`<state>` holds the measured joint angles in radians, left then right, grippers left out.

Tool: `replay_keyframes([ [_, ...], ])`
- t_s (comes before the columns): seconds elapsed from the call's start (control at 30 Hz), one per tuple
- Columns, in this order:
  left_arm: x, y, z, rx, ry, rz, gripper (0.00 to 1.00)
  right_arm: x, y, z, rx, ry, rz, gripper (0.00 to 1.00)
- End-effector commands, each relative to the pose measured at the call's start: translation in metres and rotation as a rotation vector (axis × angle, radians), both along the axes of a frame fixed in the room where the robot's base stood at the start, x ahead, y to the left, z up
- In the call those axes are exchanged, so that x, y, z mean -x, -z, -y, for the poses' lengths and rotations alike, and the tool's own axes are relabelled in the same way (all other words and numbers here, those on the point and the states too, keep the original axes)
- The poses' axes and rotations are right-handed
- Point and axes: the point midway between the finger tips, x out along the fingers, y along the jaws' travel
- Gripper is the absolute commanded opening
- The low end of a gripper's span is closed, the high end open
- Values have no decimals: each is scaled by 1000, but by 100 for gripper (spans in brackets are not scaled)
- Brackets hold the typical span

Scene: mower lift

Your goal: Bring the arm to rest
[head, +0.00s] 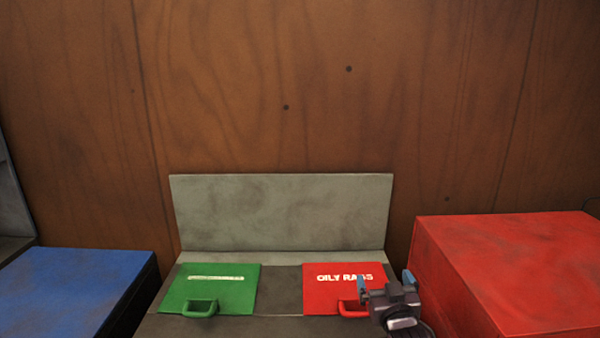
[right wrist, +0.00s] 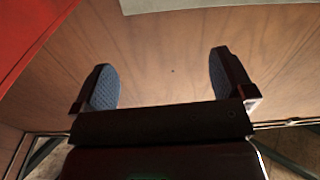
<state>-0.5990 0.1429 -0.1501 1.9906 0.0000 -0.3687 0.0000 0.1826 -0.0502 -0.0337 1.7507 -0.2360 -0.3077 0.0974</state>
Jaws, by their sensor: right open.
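My right gripper (head: 385,285) is in the lower right of the head view, in front of the right edge of the red lid marked "OILY RAGS" (head: 325,275). In the right wrist view its two fingers (right wrist: 164,82) stand wide apart with nothing between them. Whether the gripper touches the lid or hangs above it, I cannot tell. The red lid has a red handle (head: 350,310), partly hidden by the gripper. My left gripper is not in view.
A green lid (head: 225,285) with a handle lies left of the red one on a grey bench with an upright back panel (head: 280,210). A blue box (head: 75,290) stands left, a large red box (head: 510,265) right. A wooden wall (head: 280,90) closes the back.

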Motion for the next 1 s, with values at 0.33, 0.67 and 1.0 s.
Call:
replay_keyframes([
  [0.33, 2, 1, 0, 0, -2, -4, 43, 111, 97, 40, 13, -9, -209, 100],
  [0.67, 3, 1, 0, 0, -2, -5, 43, 235, 176, 68, 3, 0, -430, 100],
  [1.0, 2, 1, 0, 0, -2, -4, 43, 319, 225, 87, 18, 31, -590, 100],
])
